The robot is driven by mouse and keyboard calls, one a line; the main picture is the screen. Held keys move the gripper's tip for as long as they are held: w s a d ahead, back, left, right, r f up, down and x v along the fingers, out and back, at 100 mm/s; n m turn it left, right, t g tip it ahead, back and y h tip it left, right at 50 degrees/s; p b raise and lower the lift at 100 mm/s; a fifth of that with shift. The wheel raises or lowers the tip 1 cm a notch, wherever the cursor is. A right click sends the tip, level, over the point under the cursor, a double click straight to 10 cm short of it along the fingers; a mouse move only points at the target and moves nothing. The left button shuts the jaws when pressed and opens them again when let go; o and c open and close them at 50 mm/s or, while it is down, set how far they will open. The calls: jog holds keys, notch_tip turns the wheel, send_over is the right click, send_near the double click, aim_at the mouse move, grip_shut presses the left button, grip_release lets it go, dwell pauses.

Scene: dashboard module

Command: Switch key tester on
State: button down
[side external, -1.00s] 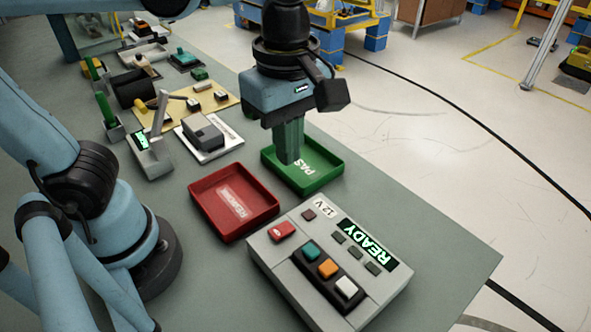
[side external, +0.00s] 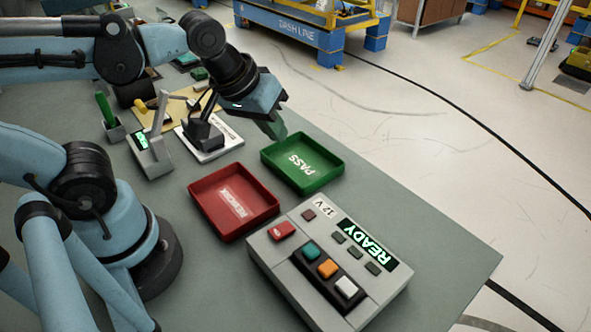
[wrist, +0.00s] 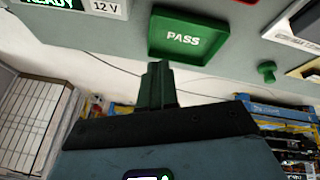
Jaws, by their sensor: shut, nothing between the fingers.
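A grey box with a lit READY display (side external: 362,246), a 12 V label, a red button (side external: 282,231) and teal, orange and white keys (side external: 327,268) sits at the front right of the table. A smaller grey device (side external: 151,158) with a green display and a lever stands at the left. I cannot tell from labels which one is the key tester. My gripper (side external: 279,132) is shut and empty, tilted beside the far left side of the green PASS tray (side external: 303,165). Its green fingers (wrist: 157,72) are together in the wrist view, apart from both devices.
A red tray (side external: 234,203) lies between the READY box and the smaller device. A white plate (side external: 212,146) is partly hidden behind my wrist. A green upright part (side external: 105,108) stands at the back left. The table's right strip is bare.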

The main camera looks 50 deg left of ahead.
jog(key=a+m, duration=0.1)
jog(key=a+f+m+t, duration=0.1)
jog(key=m, duration=0.1)
jog(key=shift+w+a+m, duration=0.2)
jog(key=shift+a+m, duration=0.1)
jog(key=shift+a, duration=0.1)
jog(key=c, duration=1.7)
grip_release()
jog(key=shift+y, duration=0.3)
jog(key=shift+o, duration=1.3)
jog(key=shift+d+m, duration=0.3)
jog(key=o, duration=0.6)
jog(key=s+d+g, duration=0.1)
jog(key=d, duration=0.1)
jog(key=s+d+r+g, duration=0.1)
jog(key=d, duration=0.1)
jog(key=d+g+h, duration=0.1)
jog(key=d, duration=0.2)
jog(key=shift+s+r, duration=0.15)
jog(key=shift+s, duration=0.25)
jog(key=shift+c, duration=0.2)
jog(key=r+g+y, duration=0.1)
jog(key=r+g, duration=0.1)
jog(key=g, duration=0.2)
send_over(278, 232)
jog(key=shift+f, duration=6.05)
jog(key=shift+c, duration=0.3)
